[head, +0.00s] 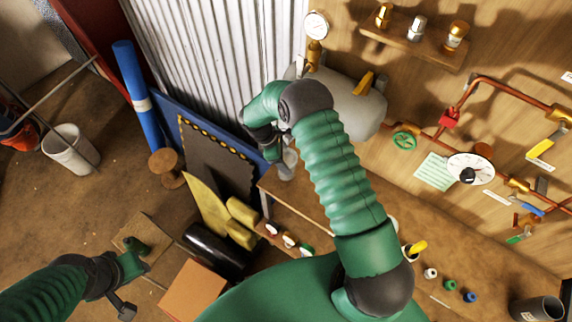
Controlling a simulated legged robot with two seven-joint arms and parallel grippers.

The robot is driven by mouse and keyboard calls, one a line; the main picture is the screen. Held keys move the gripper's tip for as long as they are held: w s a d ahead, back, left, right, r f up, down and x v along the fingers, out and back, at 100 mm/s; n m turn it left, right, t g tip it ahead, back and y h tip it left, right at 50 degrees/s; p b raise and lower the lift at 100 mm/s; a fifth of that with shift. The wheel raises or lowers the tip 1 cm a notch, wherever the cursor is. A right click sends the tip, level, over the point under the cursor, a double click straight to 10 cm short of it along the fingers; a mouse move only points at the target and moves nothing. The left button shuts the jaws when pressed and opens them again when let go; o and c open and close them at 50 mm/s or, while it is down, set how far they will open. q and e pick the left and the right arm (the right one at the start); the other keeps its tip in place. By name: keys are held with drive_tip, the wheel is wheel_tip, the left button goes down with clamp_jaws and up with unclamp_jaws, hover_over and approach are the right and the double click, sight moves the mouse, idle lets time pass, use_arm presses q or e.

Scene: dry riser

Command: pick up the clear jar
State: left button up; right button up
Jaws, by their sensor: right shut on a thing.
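The clear jar (288,164) shows as a small, pale, see-through shape at the left end of the wooden bench, just below my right gripper. My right gripper (274,151) is at the end of the green ribbed arm that reaches up the middle of the view. It points down and is shut on the jar, with the wrist hiding part of the hold. My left gripper (125,308) is low at the left, over the floor and far from the jar.
The bench (310,208) runs along the wall towards the lower right. A grey tank (355,108) with a gauge (316,25) stands behind my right arm. Copper pipes (495,85) and a green valve wheel (404,141) are on the wall. A cardboard box (193,292) stands below.

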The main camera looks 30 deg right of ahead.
drive_tip(key=w+a+r+b, duration=0.1)
drive_tip(key=w+a+b, duration=0.2)
drive_tip(key=a, duration=0.4)
drive_tip(key=w+a+r+b, duration=0.1)
drive_tip(key=w+a+b, duration=0.15)
drive_tip(key=a, duration=0.45)
drive_tip(key=s+d+m+g+y+b, duration=0.1)
drive_tip(key=s+m+y+b, duration=0.1)
drive_tip(key=s+m, duration=0.4)
drive_tip(key=s+d+r+m+g+y+b, duration=0.1)
drive_tip(key=s+m+y+b, duration=0.1)
drive_tip(key=s+m, duration=0.3)
drive_tip(key=s+b, duration=0.1)
drive_tip(key=s, duration=0.1)
drive_tip(key=shift+s+d+r+m, duration=0.25)
drive_tip(key=shift+s+d+m, duration=0.1)
drive_tip(key=shift+s+m, duration=0.05)
